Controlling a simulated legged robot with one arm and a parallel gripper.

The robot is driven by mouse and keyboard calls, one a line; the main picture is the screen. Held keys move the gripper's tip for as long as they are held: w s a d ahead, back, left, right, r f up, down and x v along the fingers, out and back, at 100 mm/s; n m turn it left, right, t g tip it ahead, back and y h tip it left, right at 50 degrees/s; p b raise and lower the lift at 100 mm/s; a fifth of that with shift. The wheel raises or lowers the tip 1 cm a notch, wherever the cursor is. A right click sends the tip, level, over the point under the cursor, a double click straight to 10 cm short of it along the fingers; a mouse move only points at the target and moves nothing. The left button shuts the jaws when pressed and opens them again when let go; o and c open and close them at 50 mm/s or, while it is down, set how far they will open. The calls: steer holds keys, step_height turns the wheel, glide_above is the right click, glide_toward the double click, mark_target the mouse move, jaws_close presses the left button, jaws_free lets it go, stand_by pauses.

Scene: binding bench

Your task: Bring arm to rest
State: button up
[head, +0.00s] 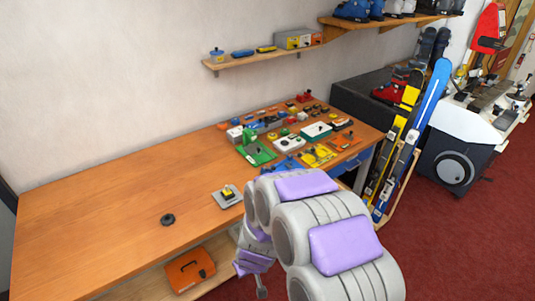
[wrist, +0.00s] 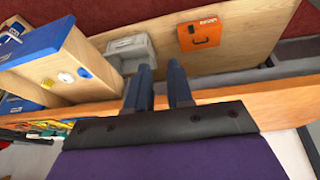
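My arm is folded in front of the bench (head: 100,215), at the lower middle of the head view. My gripper (wrist: 161,68) shows in the wrist view as two dark blue-grey fingers, apart with nothing between them. It points toward the space under the bench, close to the bench's front edge (wrist: 270,105). In the head view the wrist hangs low at that edge, and the fingers are mostly hidden.
A grey plate with a yellow-and-black part (head: 227,195) and a dark ring (head: 168,219) lie on the bench. Many colourful parts crowd its far end. Skis (head: 408,130) stand at right. Below are an orange case (head: 190,270), a grey bin (wrist: 130,48) and a drawer unit (wrist: 75,70).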

steer(key=s+d+r+m+g+y, duration=0.1)
steer(key=s+d+r, duration=0.25)
steer(key=r, duration=0.45)
steer(key=s+d+r+m+g, duration=0.1)
steer(key=s+d+r, duration=0.1)
steer(key=s+r, duration=0.4)
steer(key=s+d+r+m+g+h, duration=0.1)
steer(key=s+d+r+m, duration=0.1)
steer(key=s+d+r, duration=0.4)
steer(key=s+d+r+m+g+h, duration=0.1)
steer(key=s+d+r, duration=0.5)
steer(key=s, duration=0.8)
steer(key=d+m+g, duration=0.1)
steer(key=d, duration=0.1)
steer(key=shift+d+g+h, duration=0.3)
steer(key=shift+d, duration=0.05)
